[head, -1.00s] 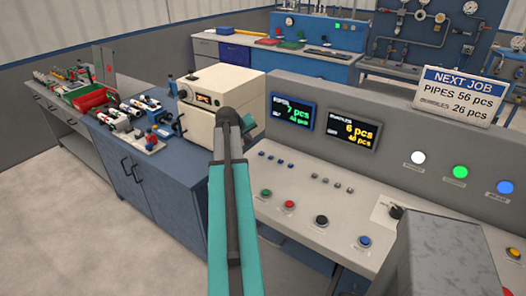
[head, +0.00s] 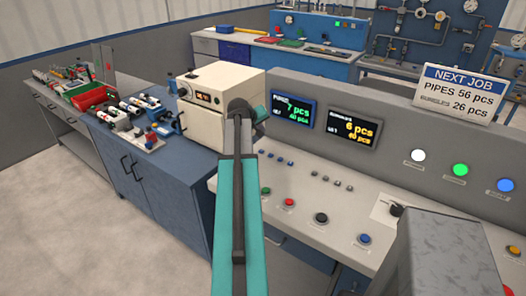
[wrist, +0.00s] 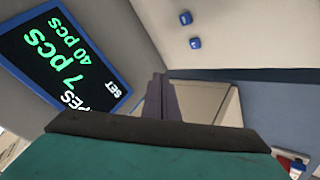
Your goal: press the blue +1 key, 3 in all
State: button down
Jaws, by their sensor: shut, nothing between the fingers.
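The small blue keys sit in a row on the light console below the pipes display; one (head: 280,159) shows in the head view just right of my arm, which hides the left end of the row. Two blue keys (wrist: 190,30) show at the top of the wrist view; their marks are too small to read. The pipes display (head: 292,111) reads 7 pcs, set 40 pcs; it also fills the left of the wrist view (wrist: 65,62). My gripper (wrist: 160,85) is shut and empty, its fingers apart from the two visible keys. In the head view my arm hides the fingertips.
A second display (head: 352,129) reads 6 pcs in yellow. Grey keys (head: 331,182) and larger round buttons (head: 321,218) lie on the console. A cream machine (head: 215,100) stands left of it. A sign (head: 463,93) reads pipes 56 pcs.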

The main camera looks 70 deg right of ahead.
jog(key=shift+f+b, duration=1.95)
jog(key=shift+f, duration=1.9)
jog(key=shift+w+f+b, duration=0.15)
jog(key=shift+f+b, duration=0.4)
jog(key=shift+f, duration=0.3)
jog(key=shift+r, duration=0.1)
dwell(0.4)
jog(key=shift+r+p, duration=0.45)
jog(key=shift+r, duration=0.3)
jog(key=shift+r+p, duration=1.3)
jog(key=shift+r, duration=1.2)
